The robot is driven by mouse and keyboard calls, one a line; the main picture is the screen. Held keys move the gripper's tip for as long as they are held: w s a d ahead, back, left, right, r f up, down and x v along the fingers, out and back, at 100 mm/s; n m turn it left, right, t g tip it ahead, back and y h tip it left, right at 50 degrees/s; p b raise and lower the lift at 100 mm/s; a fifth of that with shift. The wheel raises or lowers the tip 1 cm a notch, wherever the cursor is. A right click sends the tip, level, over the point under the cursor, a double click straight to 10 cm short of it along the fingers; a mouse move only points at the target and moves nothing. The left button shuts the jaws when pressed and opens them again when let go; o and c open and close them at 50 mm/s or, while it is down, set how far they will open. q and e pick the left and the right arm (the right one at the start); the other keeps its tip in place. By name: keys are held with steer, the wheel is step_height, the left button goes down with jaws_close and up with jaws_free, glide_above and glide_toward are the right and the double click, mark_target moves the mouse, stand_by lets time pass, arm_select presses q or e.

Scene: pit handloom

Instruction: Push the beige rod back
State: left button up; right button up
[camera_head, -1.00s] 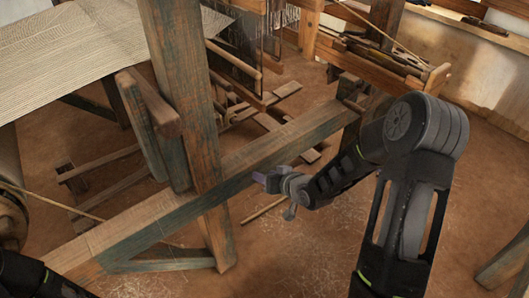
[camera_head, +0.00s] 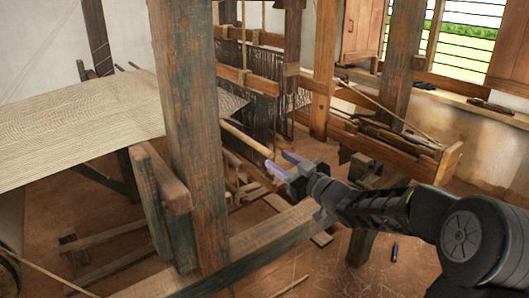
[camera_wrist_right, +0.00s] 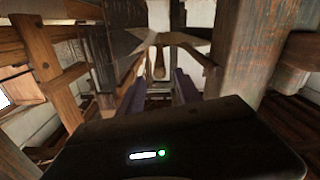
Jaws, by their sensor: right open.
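The beige rod (camera_head: 246,139) is a round pole that slants from behind the thick wooden post toward my right gripper. Its near end is just by the fingertips in the head view. My right gripper (camera_head: 281,164) has two purple fingers, spread apart with nothing held between them. In the right wrist view the rod (camera_wrist_right: 159,66) shows nearly end-on, ahead of the open fingers (camera_wrist_right: 158,88) and between them in the picture. I cannot tell whether a finger touches it. My left gripper is out of view.
The thick wooden post (camera_head: 192,140) stands left of my gripper. A low wooden beam (camera_head: 262,240) runs beneath it. Woven cloth (camera_head: 75,130) stretches on the left. A wooden bench with tools (camera_head: 385,135) stands to the right. Dark heddles (camera_head: 258,110) hang behind the rod.

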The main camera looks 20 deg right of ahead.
mark_target(265, 151)
steer(key=shift+p+x, duration=0.7)
steer(key=shift+x, duration=3.2)
steer(key=shift+c, duration=0.2)
jaws_close()
